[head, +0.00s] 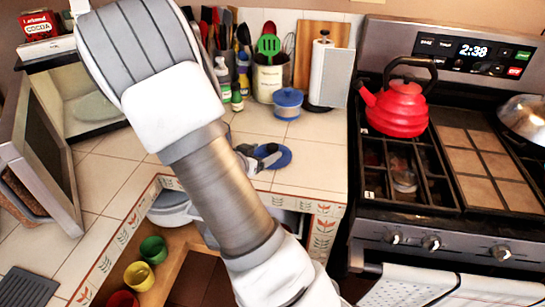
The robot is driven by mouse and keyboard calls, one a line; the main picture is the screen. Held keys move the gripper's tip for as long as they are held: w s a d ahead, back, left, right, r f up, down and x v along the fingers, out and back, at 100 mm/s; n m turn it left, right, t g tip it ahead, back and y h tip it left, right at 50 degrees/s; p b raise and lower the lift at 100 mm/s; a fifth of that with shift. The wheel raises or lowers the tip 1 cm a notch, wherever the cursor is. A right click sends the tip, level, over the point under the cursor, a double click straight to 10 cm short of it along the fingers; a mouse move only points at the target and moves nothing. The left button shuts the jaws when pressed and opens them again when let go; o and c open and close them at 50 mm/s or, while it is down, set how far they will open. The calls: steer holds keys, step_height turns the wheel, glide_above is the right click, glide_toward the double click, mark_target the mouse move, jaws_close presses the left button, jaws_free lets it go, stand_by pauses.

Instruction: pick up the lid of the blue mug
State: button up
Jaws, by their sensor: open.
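A blue mug-like vessel (287,111) stands upright on the white tiled counter, in front of the utensil crock. Its blue lid (288,97) sits on top of it. My gripper (268,156) is open, low over the counter and nearer than the vessel. A flat round blue disc (286,157) lies beside and partly behind my gripper; I cannot tell whether it is a plate or another lid. My arm hides part of the counter to the left, and the finger gap is too small to make out clearly.
A utensil crock (267,84) and a paper towel holder (328,75) stand behind the vessel. The stove with a red kettle (396,107) is at right. An open microwave (45,140) is at left. Colored cups (153,249) sit below the counter edge.

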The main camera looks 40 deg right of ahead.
mark_target(269, 149)
steer(key=shift+b+x, duration=0.55)
steer(key=shift+x, duration=2.2)
jaws_close()
